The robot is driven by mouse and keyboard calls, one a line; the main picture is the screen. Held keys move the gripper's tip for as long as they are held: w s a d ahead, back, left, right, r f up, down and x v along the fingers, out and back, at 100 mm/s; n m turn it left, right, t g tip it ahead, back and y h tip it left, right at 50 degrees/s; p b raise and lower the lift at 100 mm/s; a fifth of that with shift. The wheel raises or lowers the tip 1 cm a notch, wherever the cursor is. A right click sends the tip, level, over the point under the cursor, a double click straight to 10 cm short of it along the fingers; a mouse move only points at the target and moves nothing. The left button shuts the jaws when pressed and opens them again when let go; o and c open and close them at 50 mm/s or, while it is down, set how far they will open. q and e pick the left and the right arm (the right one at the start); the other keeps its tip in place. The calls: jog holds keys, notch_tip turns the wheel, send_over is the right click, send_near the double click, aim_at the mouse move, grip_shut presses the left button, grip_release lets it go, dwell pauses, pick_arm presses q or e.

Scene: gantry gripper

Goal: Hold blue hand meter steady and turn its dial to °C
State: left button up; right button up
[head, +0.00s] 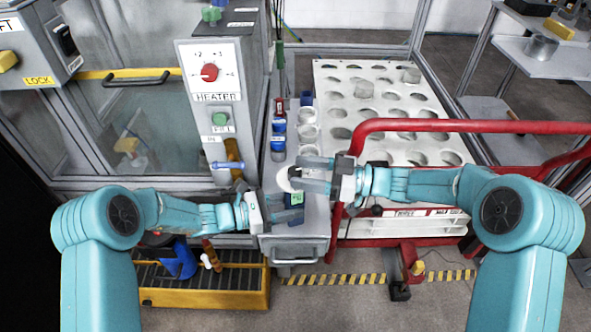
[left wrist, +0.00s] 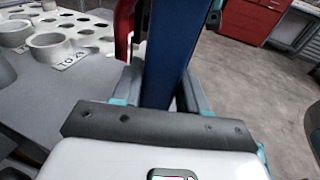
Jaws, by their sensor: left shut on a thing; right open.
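The blue hand meter shows in the head view as a small part with a green display (head: 297,197), above a grey ledge. In the left wrist view its blue body (left wrist: 176,50) stands upright between the fingers. My left gripper (head: 288,207) is shut on the meter from the left. My right gripper (head: 301,173) is open just above the meter's display in the picture, its fingers pointing left. A pale round piece (head: 286,180) shows by its fingertips. I cannot tell whether they touch anything. The dial and its marks cannot be made out; the right gripper may hide them.
A heater box (head: 208,100) with a red knob stands behind left. White ring holders (head: 308,133) line the ledge behind the grippers. A red rail (head: 440,126) runs around the white perforated rack (head: 347,71) at right. A yellow-edged tray (head: 205,297) lies low at left.

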jog(key=s+d, duration=0.1)
jog(key=d, duration=0.8)
jog(key=shift+s+d, duration=0.15)
jog(key=shift+s, duration=0.2)
pick_arm(q)
jog(key=o, duration=1)
jog(key=shift+a, duration=0.1)
jog(key=v, duration=1.1)
jog(key=shift+s+a, duration=0.1)
jog(key=shift+a, duration=0.3)
